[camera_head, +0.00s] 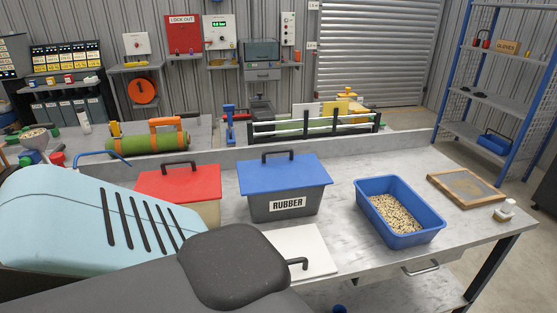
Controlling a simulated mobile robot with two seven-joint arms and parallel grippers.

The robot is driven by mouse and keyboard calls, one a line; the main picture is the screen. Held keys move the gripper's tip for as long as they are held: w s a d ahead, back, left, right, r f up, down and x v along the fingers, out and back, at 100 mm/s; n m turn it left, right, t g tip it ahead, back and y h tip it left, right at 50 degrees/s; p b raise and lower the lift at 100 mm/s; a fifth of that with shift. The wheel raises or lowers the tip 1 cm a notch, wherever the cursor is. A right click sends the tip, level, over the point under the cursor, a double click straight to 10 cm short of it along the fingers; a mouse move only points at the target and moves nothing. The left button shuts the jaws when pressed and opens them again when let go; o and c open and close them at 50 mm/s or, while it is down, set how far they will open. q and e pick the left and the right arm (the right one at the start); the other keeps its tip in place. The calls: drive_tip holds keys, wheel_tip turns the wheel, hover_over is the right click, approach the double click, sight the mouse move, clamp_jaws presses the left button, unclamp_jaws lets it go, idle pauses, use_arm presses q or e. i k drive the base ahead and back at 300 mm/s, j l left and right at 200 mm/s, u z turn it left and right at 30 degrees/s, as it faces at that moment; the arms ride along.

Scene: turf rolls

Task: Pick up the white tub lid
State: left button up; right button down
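The white tub lid (306,241) is a flat white panel in the lower middle of the head view, in front of the grey tub. A black handle (298,263) shows near its front. Its left and near parts are hidden behind a dark rounded shape in the foreground, so I cannot tell whether it lies on a tub or on the bench. Neither of my grippers shows in this view.
A grey tub marked RUBBER (286,205) with a blue lid (283,176) stands behind the white lid. A red-lidded tub (178,184) is to its left. A blue tray of pellets (416,239) stands to the right, with bare bench between.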

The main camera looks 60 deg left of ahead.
sight(305, 251)
drive_tip(key=i+l+u, duration=0.1)
drive_tip(key=l, duration=0.25)
drive_tip(key=i+l, duration=0.15)
drive_tip(key=l, duration=0.2)
drive_tip(key=u, duration=1.5)
